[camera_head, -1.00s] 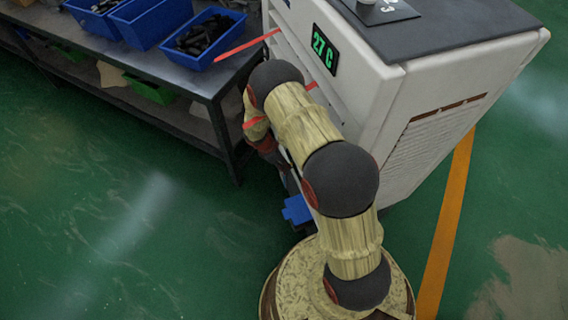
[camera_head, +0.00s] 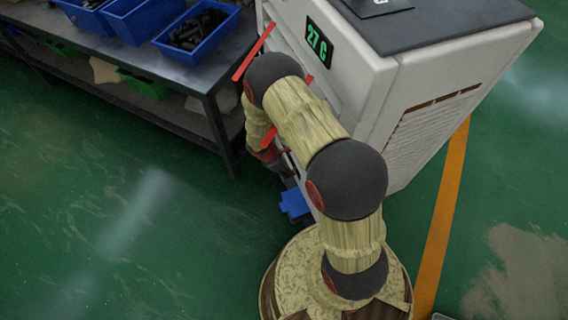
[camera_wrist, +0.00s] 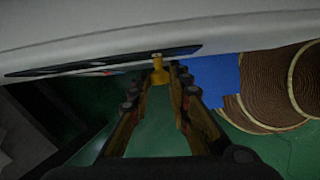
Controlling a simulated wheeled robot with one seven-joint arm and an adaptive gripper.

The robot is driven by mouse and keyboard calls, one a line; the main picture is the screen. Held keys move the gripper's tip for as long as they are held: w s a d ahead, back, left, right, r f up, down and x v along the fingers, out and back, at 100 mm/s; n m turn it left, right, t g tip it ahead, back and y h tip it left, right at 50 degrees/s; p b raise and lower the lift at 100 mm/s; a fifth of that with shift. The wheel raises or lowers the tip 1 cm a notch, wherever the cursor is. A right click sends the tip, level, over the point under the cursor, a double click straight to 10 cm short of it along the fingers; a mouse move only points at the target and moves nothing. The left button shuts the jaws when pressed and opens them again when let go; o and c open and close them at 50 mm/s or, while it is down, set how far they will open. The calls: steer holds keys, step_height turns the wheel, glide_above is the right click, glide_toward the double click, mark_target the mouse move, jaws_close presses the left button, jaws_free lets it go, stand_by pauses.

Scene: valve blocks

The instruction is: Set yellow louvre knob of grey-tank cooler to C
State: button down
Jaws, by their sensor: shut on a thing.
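The cooler (camera_head: 345,85) is a pale cabinet with a dark top and a green "27 C" display (camera_head: 319,44). In the wrist view, the yellow knob (camera_wrist: 158,61) stands out from the cooler's pale face (camera_wrist: 225,38), beside a dark strip (camera_wrist: 100,67) with a small red mark. My gripper (camera_wrist: 160,76) has its two fingers on either side of the knob and is shut on it. In the head view my arm hides the knob and most of the gripper. The knob's setting letters are not readable, and no grey tank can be made out.
A metal workbench (camera_head: 190,87) with blue bins (camera_head: 197,35) of dark parts stands left of the cooler. Red strips (camera_head: 253,52) stick out from the cooler's front. A blue object (camera_head: 294,203) sits low beside my arm. Green floor (camera_head: 110,220) is open at left.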

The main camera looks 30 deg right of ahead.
steer(key=shift+s, duration=0.25)
steer(key=c, duration=1.7)
jaws_free()
steer(key=shift+o, duration=0.2)
steer(key=shift+w+a+r, duration=0.1)
steer(key=v, duration=1.1)
steer(key=shift+r, duration=0.35)
steer(key=shift+a, duration=0.15)
